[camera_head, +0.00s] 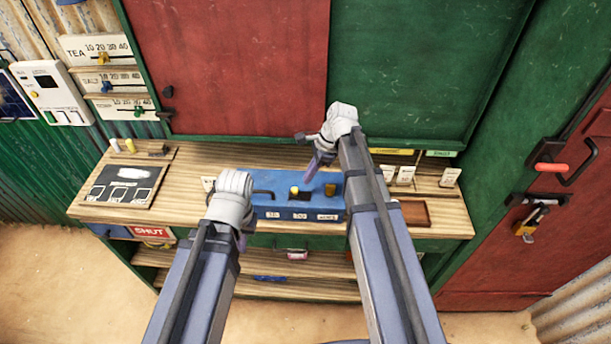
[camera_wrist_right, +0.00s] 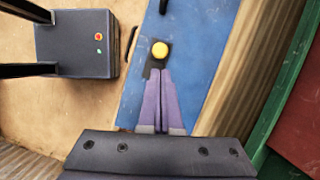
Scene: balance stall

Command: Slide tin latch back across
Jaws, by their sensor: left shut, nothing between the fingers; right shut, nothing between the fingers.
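The blue tin (camera_head: 265,195) sits on the wooden counter, with small white labels along its front. I cannot tell which is the latch. The right wrist view shows one yellow knob (camera_wrist_right: 160,50) by the dark slot, just beyond the fingertips of my right gripper (camera_wrist_right: 160,73). This gripper (camera_head: 308,181) is shut and empty above the tin; contact is unclear. My left gripper (camera_head: 242,242) is shut, low at the tin's left, its fingers mostly hidden.
A dark board (camera_head: 125,186) lies on the counter's left. White cards (camera_head: 405,175) and a brown tray (camera_head: 413,212) are to the right. Red and green shutters (camera_head: 235,60) rise behind. A red door (camera_head: 535,235) with a padlock (camera_head: 525,230) stands at far right.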

